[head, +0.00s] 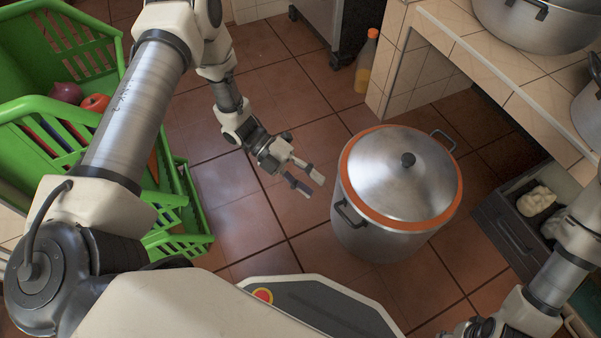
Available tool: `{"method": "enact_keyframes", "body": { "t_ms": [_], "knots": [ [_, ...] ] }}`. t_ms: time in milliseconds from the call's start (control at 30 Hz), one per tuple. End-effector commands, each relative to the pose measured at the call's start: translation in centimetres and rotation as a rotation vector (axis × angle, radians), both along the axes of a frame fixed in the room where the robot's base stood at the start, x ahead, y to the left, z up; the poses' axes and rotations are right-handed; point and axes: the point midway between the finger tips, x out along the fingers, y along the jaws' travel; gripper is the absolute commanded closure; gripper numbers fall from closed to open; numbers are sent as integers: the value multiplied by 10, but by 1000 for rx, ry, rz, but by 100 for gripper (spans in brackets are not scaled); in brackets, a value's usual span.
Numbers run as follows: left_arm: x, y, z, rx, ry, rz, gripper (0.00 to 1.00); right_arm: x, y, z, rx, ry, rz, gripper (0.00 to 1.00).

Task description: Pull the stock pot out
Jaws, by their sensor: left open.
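The stock pot (372,239) is a large metal pot standing upright on the tiled floor, right of the middle of the head view. Its lid (384,172) is silver with an orange rim and a black knob. One side handle (349,213) faces left towards the front, and another (444,139) is at the far right. My left gripper (308,182) is open and empty, to the left of the pot and apart from it. My right arm comes in at the lower right, and its gripper's fingers are not visible.
Green crates (60,112) with produce stand at the left. A tiled counter (470,42) with metal pots (540,28) runs along the upper right. A bottle (366,62) stands on the floor by the counter. A dark drawer (508,232) is right of the pot. Floor left of the pot is clear.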

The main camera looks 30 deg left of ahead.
Motion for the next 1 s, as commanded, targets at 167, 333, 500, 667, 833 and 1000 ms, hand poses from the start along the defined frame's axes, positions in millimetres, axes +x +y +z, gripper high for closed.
{"method": "enact_keyframes", "body": {
  "t_ms": [167,333,500,667,833,1000],
  "knots": [
    [3,27,11,0,-2,2,59,0,0,0,0,0,0,60],
    [3,33,14,1,0,0,59,0,0,0,0,0,0,60],
    [3,33,14,1,0,-1,59,0,0,0,0,0,0,60],
    [3,33,14,1,0,-1,59,0,0,0,0,0,0,60],
    [2,32,16,0,3,-1,59,0,0,3,0,0,0,60],
    [-26,-10,35,1,106,-30,59,0,0,31,0,0,0,60]
  ]
}}
